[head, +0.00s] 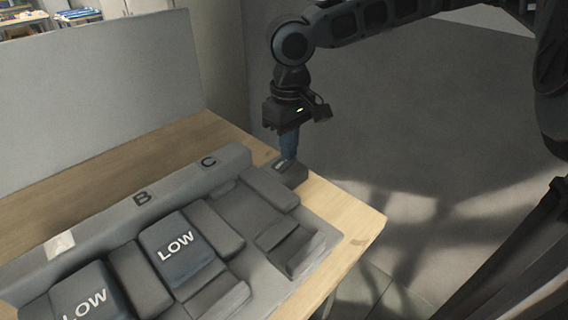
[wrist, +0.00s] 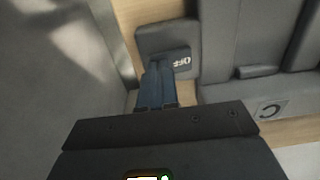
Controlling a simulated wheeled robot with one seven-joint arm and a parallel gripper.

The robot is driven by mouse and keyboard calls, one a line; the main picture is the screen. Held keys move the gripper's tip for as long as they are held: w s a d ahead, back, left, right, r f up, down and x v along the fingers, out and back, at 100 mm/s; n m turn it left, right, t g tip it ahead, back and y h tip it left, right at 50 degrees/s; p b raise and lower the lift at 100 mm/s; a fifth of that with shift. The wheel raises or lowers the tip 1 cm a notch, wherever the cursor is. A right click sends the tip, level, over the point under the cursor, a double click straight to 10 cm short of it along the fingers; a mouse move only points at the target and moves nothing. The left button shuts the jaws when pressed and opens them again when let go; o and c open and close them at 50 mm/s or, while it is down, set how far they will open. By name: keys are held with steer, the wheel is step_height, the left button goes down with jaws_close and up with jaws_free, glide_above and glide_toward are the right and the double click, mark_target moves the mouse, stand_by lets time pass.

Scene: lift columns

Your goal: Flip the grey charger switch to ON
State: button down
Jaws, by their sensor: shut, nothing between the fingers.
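The grey charger switch (head: 294,174) is a small block on the wooden table at the right end of the grey panel, beside the C section. In the wrist view, the switch (wrist: 160,38) shows a dark plate with the white letters OFF, partly covered by my fingers. My gripper (head: 287,157) points down over the switch with its blue fingers shut and empty. In the wrist view, the fingertips of my gripper (wrist: 160,68) are at the edge of the OFF plate. I cannot tell whether they touch it.
The grey panel (head: 320,226) carries sections marked A, B and C, with dark blocks reading LOW (head: 176,244) at A and B. A grey upright board (head: 95,85) stands behind. Bare wooden table (head: 352,208) and open floor lie to the right.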

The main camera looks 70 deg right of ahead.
steer(key=shift+f, duration=0.25)
steer(key=shift+r, duration=0.15)
step_height(320, 180, up, 7)
steer(key=p, duration=0.7)
stand_by(0.7)
